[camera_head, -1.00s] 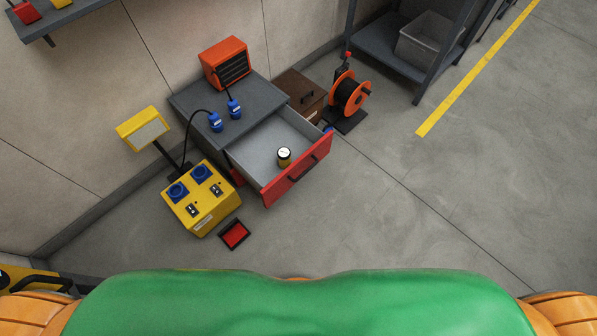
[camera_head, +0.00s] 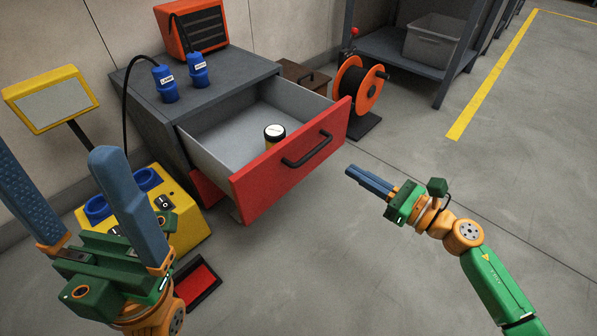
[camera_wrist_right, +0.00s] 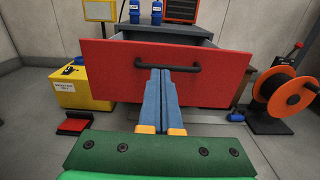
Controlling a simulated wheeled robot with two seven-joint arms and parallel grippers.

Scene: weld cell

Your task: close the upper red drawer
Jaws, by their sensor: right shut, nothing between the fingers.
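The upper red drawer (camera_head: 292,164) is pulled well out of the grey cabinet (camera_head: 233,70).
A yellow box with blue sockets (camera_head: 190,222) stands left of the drawer, with a red pedal (camera_head: 196,283) on the floor. An orange cable reel (camera_head: 358,88) and a shelf with a grey bin (camera_head: 432,40) are behind. Floor at right is clear.

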